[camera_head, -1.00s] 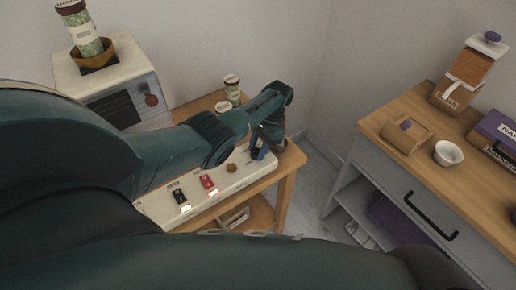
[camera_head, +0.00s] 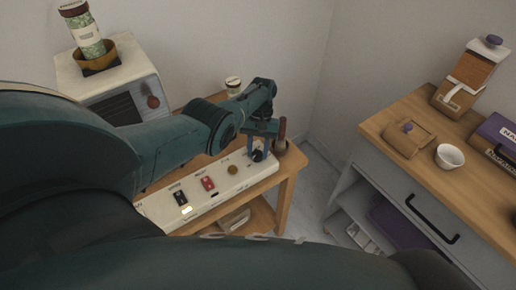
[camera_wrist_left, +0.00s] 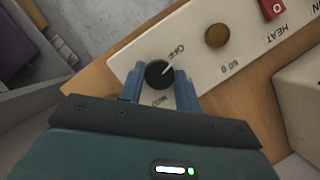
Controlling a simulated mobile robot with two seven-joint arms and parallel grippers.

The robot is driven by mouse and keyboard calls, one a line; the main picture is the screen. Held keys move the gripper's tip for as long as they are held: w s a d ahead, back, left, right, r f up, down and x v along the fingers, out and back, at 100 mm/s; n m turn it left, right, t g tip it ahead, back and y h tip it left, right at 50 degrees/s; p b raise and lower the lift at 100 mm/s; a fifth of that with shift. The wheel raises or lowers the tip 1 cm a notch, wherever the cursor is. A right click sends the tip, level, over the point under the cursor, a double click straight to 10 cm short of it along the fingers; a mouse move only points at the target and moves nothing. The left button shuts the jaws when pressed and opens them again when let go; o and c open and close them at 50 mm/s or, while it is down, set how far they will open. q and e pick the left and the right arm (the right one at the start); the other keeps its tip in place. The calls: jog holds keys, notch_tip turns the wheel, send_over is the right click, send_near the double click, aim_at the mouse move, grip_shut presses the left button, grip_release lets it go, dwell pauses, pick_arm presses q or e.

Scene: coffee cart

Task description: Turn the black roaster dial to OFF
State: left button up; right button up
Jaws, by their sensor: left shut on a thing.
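The black roaster dial (camera_wrist_left: 157,75) sits at the end of the cream control panel (camera_head: 210,193). It also shows in the head view (camera_head: 258,156). Its white pointer line points up and right in the wrist view, toward the printed OFF (camera_wrist_left: 177,52). My left gripper (camera_wrist_left: 159,82) is shut on the dial, with one blue finger on each side of it. In the head view the left gripper (camera_head: 260,146) reaches down to the dial from above. My right gripper is not in view.
On the panel are a brown-gold button (camera_head: 233,170), a red switch (camera_head: 208,184) and a black switch (camera_head: 181,198) with a lit lamp. A cream oven-like machine (camera_head: 140,62) stands behind at left. A wooden-topped cabinet (camera_head: 385,115) stands right, across a floor gap.

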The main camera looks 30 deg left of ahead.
pick_arm(q)
jog(key=shift+n, duration=0.3)
jog(key=o, duration=1)
jog(key=shift+c, duration=0.2)
jog(key=v, duration=1.3)
jog(key=shift+s, duration=0.1)
